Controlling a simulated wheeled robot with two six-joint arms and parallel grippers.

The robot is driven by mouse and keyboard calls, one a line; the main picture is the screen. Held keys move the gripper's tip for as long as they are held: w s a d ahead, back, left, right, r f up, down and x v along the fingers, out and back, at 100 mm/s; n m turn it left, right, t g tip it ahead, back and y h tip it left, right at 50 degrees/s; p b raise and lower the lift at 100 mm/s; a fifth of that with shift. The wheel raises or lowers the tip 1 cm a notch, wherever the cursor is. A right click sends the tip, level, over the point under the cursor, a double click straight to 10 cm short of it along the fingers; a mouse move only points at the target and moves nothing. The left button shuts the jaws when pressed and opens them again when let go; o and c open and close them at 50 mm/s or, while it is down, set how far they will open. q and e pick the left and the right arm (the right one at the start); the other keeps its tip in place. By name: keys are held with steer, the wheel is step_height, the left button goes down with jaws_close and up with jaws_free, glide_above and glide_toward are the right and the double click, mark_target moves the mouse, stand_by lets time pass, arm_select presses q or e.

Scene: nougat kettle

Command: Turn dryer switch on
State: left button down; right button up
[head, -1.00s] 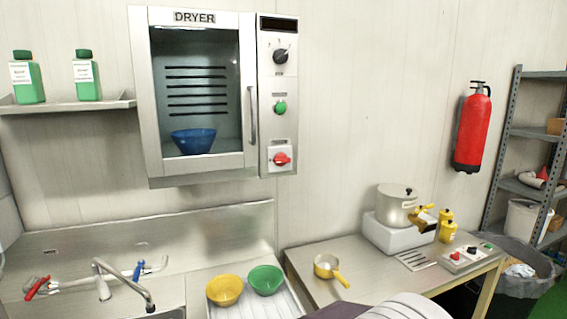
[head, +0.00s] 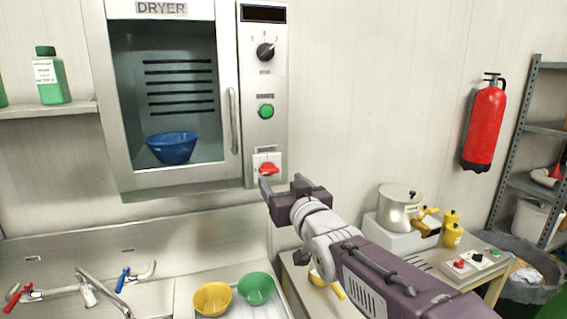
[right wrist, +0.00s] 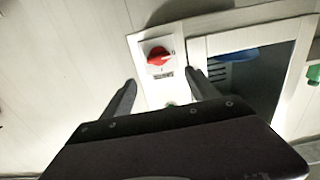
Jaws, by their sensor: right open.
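The dryer (head: 230,150) hangs on the wall with its glass door shut. Its red rotary switch (head: 268,168) sits on a white plate at the bottom of the control panel. The switch also shows in the right wrist view (right wrist: 158,55), near the top middle. My right gripper (head: 281,183) is open and empty, just below and in front of the switch. In the right wrist view its two fingers (right wrist: 161,77) point toward the switch, one to each side, and do not appear to touch it. My left gripper is out of view.
A green button (head: 266,111) and a black knob (head: 265,52) sit above the switch. A blue bowl (head: 171,148) is inside the dryer. Yellow (head: 212,299) and green (head: 256,289) bowls stand below. A pot (head: 399,205) stands on the right table.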

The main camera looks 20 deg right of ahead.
mark_target(270, 171)
steer(key=w+p, duration=0.1)
steer(key=w, duration=0.2)
steer(key=w+p, duration=0.2)
steer(key=w, duration=0.1)
steer(key=w+p, duration=0.1)
steer(key=w, duration=0.2)
steer(key=shift+w+d+f+p, duration=0.15)
steer(key=shift+w+f+p, duration=0.05)
steer(key=shift+f+p, duration=0.1)
steer(key=shift+w+a, duration=0.1)
steer(key=shift+a, duration=0.15)
steer(key=shift+s+a+r, duration=0.1)
steer(key=shift+s+a, duration=0.1)
steer(key=shift+a, duration=0.05)
steer(key=shift+w+d, duration=0.1)
steer(key=shift+d, duration=0.1)
steer(key=c, duration=0.4)
steer(key=shift+w, duration=0.1)
steer(key=c, duration=1)
